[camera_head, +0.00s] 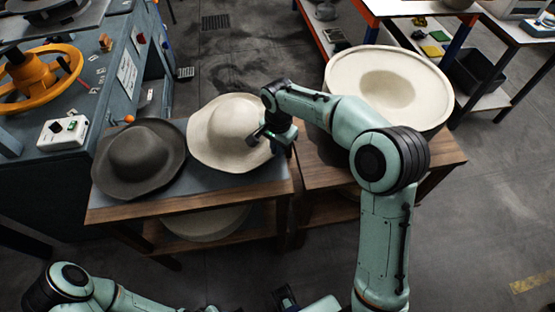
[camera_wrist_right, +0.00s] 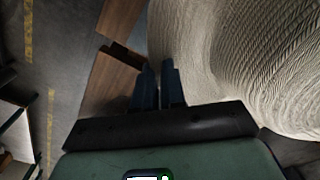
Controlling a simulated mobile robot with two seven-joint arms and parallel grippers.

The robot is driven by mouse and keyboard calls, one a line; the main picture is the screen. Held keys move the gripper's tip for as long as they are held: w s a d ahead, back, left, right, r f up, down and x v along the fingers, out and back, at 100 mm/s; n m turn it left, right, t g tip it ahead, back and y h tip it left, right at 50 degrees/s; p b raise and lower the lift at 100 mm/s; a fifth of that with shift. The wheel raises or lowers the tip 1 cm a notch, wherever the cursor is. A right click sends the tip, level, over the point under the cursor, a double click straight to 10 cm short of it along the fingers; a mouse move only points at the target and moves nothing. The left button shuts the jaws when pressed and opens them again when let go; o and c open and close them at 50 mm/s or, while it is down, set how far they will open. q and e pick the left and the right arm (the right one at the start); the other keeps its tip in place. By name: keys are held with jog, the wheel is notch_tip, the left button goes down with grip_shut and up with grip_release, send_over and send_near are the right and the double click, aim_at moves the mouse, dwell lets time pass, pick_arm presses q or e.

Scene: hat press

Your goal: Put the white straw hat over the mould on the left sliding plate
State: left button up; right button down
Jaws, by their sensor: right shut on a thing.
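The white straw hat (camera_head: 226,128) lies crown up on a small wooden table, beside a dark grey hat (camera_head: 138,157). My right gripper (camera_head: 266,134) is at the right edge of its brim and shut on it. In the right wrist view the straw weave of the white hat (camera_wrist_right: 245,60) fills the right side, next to the two close fingers (camera_wrist_right: 160,85). A dark part that may be my left gripper (camera_head: 286,298) shows at the bottom edge, too cut off to read. At the top left is a grey metal plate with a raised round form (camera_head: 60,10); I cannot tell whether it is the mould.
The wooden table (camera_head: 150,208) holds both hats. A large round cream tub (camera_head: 440,110) stands on another wooden table to the right. A blue machine with an orange handwheel (camera_head: 40,75) and a white switch box (camera_head: 63,132) borders the left. Open floor lies behind the tables.

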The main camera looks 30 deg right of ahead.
jog(key=shift+f, duration=3)
jog(key=shift+f+b, duration=0.15)
jog(key=shift+b, duration=0.15)
jog(key=c, duration=1.2)
grip_release()
jog(key=shift+r, duration=0.35)
notch_tip(320, 180, up, 12)
jog(key=shift+f+p, duration=0.15)
jog(key=shift+p, duration=0.55)
